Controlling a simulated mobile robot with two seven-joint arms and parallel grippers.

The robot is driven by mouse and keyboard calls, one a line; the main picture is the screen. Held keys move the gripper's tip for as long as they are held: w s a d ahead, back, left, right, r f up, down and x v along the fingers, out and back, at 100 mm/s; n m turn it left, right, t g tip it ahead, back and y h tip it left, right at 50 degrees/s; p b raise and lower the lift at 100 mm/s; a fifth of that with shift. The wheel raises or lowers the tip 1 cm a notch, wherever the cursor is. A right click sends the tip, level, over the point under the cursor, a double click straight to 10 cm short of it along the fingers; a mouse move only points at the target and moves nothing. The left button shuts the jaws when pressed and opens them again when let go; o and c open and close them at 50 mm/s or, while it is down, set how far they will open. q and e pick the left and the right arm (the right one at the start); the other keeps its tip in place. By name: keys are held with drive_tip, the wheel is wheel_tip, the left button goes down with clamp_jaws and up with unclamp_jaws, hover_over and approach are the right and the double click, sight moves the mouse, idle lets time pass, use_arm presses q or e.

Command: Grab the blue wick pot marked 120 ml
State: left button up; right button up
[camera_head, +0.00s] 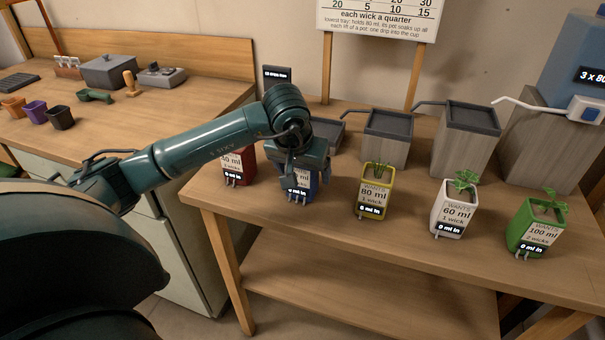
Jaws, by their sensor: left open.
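The blue wick pot (312,189) stands upright near the front left of the wooden bench. Its top and most of its label are hidden by my left gripper (298,172), so I cannot read its full marking. My left gripper is open and points down at the pot, its fingers overlapping the pot's upper part in the picture. I cannot tell whether the fingers touch it or lie around it. My right gripper is not in view.
A dark red pot (240,166) stands close on the left. Yellow (373,190), white (454,208) and green (536,228) pots stand to the right. Grey stepped trays (388,123) on wooden blocks stand behind.

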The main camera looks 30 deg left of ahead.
use_arm(q)
drive_tip(key=c, duration=1.2)
drive_tip(key=shift+r, duration=0.15)
